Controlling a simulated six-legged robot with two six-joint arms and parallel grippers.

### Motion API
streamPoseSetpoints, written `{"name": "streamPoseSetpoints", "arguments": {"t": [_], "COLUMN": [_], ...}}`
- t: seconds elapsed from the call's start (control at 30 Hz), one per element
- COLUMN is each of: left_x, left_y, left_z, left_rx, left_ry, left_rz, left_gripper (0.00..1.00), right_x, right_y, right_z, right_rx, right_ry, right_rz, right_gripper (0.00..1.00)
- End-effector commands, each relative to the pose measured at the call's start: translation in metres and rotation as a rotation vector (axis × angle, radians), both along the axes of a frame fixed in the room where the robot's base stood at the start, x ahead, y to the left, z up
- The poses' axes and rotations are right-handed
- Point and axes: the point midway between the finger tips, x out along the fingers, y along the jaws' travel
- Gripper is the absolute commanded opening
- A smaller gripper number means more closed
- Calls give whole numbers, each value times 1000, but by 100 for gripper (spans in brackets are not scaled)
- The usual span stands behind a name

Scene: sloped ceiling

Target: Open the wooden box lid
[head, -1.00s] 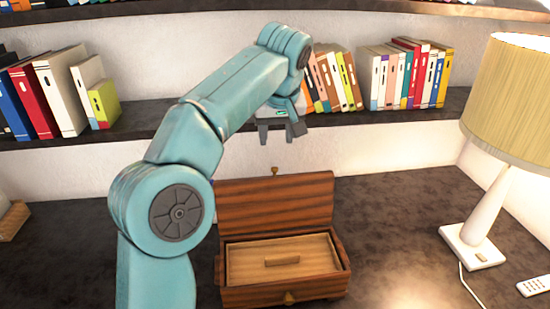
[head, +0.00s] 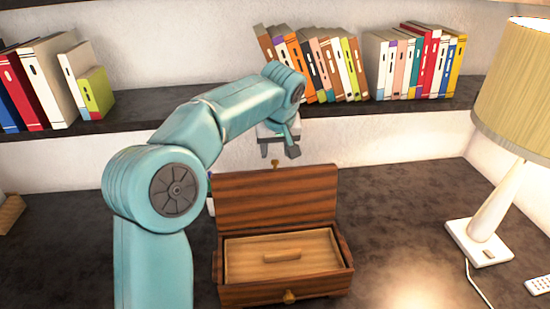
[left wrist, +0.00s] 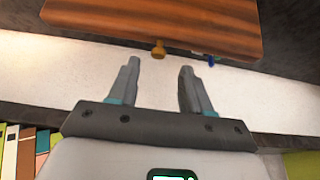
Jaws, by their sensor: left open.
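The wooden box (head: 283,292) stands on the dark desk in the head view. Its striped wooden lid (head: 277,197) is raised and leans up at the back, with a small brass knob (head: 275,164) at its top edge. A lighter inner panel with a wooden handle (head: 282,256) lies inside the box. My left gripper (head: 279,150) is open and empty, just above and behind the raised lid. In the left wrist view the gripper (left wrist: 158,75) has its fingers apart, with the lid (left wrist: 160,22) and its knob (left wrist: 158,48) beyond them, apart from the fingers. My right gripper is not in view.
A shelf (head: 400,116) with several books runs along the wall behind my arm. A lamp (head: 485,225) and a white remote (head: 538,284) are on the right. A small wooden item (head: 10,213) is at the far left. The desk right of the box is clear.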

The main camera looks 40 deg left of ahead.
Motion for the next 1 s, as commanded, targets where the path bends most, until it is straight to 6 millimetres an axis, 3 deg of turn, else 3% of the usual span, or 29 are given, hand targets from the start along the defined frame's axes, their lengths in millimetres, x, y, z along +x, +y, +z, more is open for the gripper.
{"name": "streamPoseSetpoints", "arguments": {"t": [0.1,0.3,0.63,0.77,0.8,1.0], "left_x": [6,13,15,14,14,10], "left_y": [7,15,17,16,16,11], "left_z": [-22,-41,-44,-44,-44,-45], "left_rx": [-1,1,0,0,0,1], "left_ry": [3,1,-1,-1,-1,-2], "left_rz": [1,0,0,0,0,-2], "left_gripper": [49,49,49,6,0,0], "right_x": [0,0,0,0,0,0], "right_y": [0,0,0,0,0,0], "right_z": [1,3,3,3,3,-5], "right_rx": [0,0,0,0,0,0], "right_ry": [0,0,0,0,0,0], "right_rz": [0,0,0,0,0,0], "right_gripper": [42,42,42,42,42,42]}}
